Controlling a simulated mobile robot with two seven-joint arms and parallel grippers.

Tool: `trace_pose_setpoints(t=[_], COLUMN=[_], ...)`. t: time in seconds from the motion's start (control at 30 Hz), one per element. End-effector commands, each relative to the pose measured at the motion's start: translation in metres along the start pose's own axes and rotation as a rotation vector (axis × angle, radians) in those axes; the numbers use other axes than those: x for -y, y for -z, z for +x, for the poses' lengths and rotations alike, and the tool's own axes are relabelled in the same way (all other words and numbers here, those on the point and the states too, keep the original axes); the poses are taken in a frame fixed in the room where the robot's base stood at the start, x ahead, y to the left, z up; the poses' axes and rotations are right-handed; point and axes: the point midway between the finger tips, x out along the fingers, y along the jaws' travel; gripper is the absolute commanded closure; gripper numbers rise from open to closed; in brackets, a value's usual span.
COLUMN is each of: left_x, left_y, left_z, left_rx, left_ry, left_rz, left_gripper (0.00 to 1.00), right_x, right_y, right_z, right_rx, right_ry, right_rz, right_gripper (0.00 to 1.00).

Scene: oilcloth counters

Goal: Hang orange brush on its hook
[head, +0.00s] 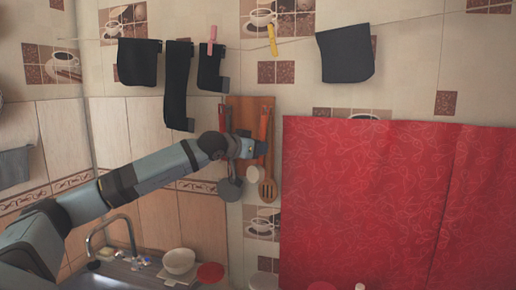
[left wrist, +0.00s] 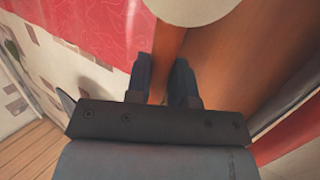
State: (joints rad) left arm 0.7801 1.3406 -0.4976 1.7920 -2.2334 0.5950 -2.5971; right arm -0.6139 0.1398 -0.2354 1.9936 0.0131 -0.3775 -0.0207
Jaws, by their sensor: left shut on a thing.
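My left gripper (head: 258,148) is at a wooden hanging board (head: 240,104) on the tiled wall. In the left wrist view the gripper (left wrist: 164,78) is shut on an orange-brown handle (left wrist: 169,48), which I take to be the orange brush. A cream rounded end (left wrist: 195,8) shows beyond the handle. In the head view a cream head (head: 254,173) shows just below the gripper. The hook is hidden or too small to make out, so I cannot tell whether the brush touches it. My right gripper is not in view.
A grey ladle (head: 230,189) and a slotted wooden spatula (head: 267,191) hang close around the gripper. A red oilcloth (head: 380,200) fills the right. Dark cloths (head: 345,53) hang on a line above. A faucet (head: 112,222) and white bowl (head: 179,261) are below left.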

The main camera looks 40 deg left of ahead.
Motion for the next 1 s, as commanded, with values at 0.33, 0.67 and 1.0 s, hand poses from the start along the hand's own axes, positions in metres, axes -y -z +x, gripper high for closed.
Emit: trace_pose_setpoints(t=[0.33,0.67,1.0], left_x=[0.0,0.0,0.001], left_y=[0.0,-0.001,-0.004], left_z=[0.0,0.0,-0.033], left_rx=[0.001,0.001,0.003], left_ry=[0.0,0.0,0.004], left_rz=[0.0,0.001,0.006], left_gripper=[0.67,0.48,0.48], right_x=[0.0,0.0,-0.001], right_y=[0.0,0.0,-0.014], right_z=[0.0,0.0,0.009], right_rx=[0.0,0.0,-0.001], right_ry=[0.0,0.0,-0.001], right_rz=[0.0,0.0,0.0], right_gripper=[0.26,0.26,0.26])
